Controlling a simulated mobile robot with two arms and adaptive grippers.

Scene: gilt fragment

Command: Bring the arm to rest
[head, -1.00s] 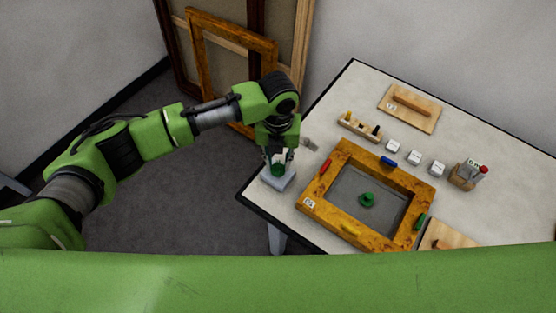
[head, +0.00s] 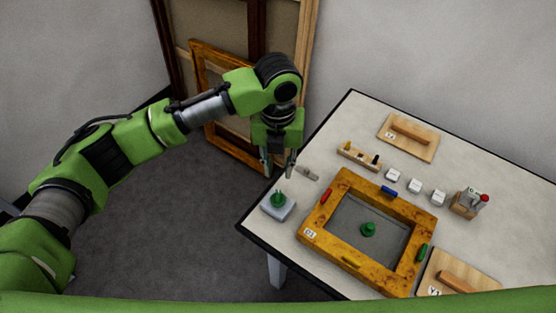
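My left gripper (head: 279,164) is open and empty. It hangs above the left corner of the table, up and clear of a small grey block (head: 270,209) with a green piece (head: 278,199) standing on it. The arm comes in from the left, bent at the elbow, with the fingers pointing down. My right gripper does not show.
The table (head: 480,230) holds a gilt frame (head: 392,280) with a green piece (head: 368,230) inside and coloured pieces on its rim. Behind are a peg rack (head: 358,156), white cubes (head: 414,186) and a wooden board (head: 408,137). Large frames (head: 215,75) lean on the wall.

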